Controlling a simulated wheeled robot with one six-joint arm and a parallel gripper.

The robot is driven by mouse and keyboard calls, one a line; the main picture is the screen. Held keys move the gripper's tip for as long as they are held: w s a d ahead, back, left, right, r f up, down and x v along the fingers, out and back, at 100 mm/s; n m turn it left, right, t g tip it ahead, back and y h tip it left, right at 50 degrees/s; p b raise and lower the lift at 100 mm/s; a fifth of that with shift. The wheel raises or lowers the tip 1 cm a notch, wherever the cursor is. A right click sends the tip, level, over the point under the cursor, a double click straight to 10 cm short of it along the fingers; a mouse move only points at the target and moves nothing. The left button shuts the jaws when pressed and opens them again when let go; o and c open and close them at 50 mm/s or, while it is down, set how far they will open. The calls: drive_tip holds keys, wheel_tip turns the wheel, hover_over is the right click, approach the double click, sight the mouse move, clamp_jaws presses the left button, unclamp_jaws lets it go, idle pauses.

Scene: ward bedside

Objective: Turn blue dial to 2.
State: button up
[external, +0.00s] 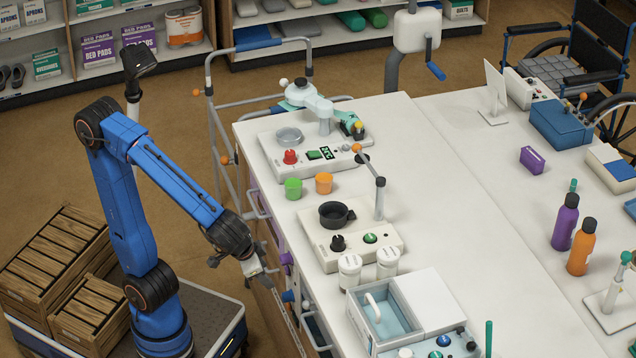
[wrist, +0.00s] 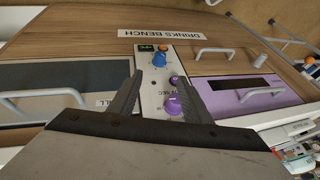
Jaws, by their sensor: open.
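The blue dial (wrist: 159,61) is on a narrow white panel (wrist: 152,97) on the bench front, in the wrist view. A small dark display (wrist: 146,48) with green marks and an orange part (wrist: 164,47) sit beside it; the dial's setting is too small to read. My gripper (wrist: 160,76) is open and empty, its two fingers pointing at the panel. The dial shows just past the fingertips, apart from them as far as I can tell. In the external view my gripper (external: 256,271) is low at the bench's left front edge.
Two purple knobs (wrist: 173,105) are on the same panel, near the right finger. The bench top (external: 420,150) carries appliances and cups. A walking frame (external: 212,120) stands behind the arm.

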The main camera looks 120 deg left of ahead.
sight(285, 300)
drive_tip(key=x, duration=1.7)
drive_tip(key=shift+a, duration=0.1)
drive_tip(key=c, duration=1)
drive_tip(key=shift+c, duration=0.2)
drive_tip(key=shift+f+y, duration=0.1)
drive_tip(key=shift+y, duration=0.2)
drive_tip(key=g+y, duration=0.2)
drive_tip(key=m+g+y, duration=0.1)
drive_tip(key=shift+w+d+f, duration=0.25)
drive_tip(key=shift+w+d, duration=0.1)
drive_tip(key=shift+d, duration=0.05)
drive_tip(key=g+y, duration=0.1)
drive_tip(key=m+g+y, duration=0.1)
drive_tip(key=shift+w+d+f+y, duration=0.1)
drive_tip(key=shift+f+y, duration=0.15)
drive_tip(key=shift+y, duration=0.15)
drive_tip(key=shift+d+f+m+g+y, duration=0.15)
drive_tip(key=shift+m+g+y, duration=0.25)
drive_tip(key=shift+g+y, duration=0.65)
